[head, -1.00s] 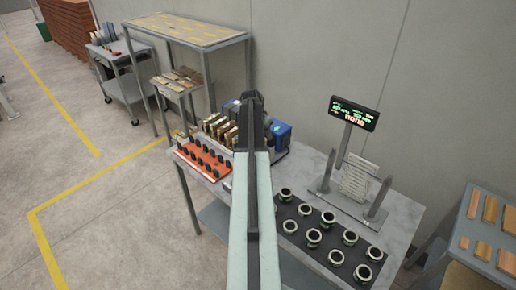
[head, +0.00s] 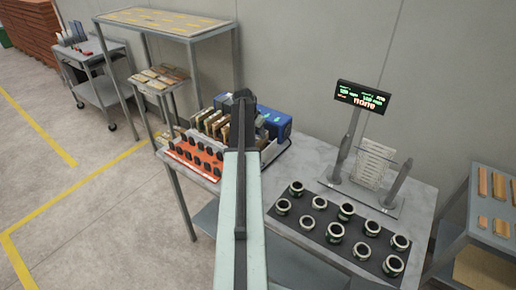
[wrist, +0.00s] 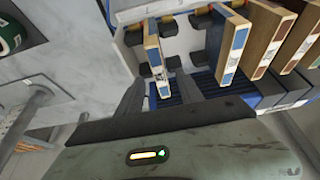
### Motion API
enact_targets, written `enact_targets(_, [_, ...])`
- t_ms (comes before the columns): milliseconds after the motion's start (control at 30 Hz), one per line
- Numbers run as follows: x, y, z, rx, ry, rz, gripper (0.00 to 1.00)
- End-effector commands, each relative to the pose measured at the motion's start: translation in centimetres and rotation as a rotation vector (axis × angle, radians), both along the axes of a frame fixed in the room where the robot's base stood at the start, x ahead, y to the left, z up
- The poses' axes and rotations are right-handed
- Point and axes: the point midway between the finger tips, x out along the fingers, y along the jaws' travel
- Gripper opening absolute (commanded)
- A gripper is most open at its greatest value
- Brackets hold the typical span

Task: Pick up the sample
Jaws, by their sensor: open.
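Several thin wooden sample boards with labelled edges stand upright in a white rack (wrist: 187,51). Which one is the sample I cannot tell. The nearest board (wrist: 153,50) is at the left end of the row in the wrist view, in line with the gap between my fingers. My gripper (wrist: 158,79) is open; its two dark fingers point toward the rack, and contact with the board is not clear. In the head view the boards (head: 212,122) show just left of my arm, which hides part of the rack and the fingertips (head: 243,97).
On the grey table, an orange tray (head: 188,160) of black knobs is left of the rack and a blue box (head: 276,123) is behind it. A dark mat (head: 318,227) with several ringed cups lies right of my arm. A display post (head: 350,140) stands behind.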

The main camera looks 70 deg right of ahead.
Motion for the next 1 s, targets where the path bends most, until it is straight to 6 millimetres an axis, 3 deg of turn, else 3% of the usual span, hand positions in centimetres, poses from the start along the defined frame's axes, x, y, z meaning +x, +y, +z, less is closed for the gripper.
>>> enact_targets(200, [-0.6, -1.0, -2.5, 0.000, 0.000, -0.005, 0.44])
enact_targets(400, [-0.7, -1.4, -2.9, 0.000, 0.000, -0.007, 0.44])
enact_targets(700, [-0.9, -3.1, -7.4, 0.000, 0.000, -0.009, 0.44])
enact_targets(1000, [-1.0, -3.2, -7.1, 0.000, 0.000, -0.009, 0.44])
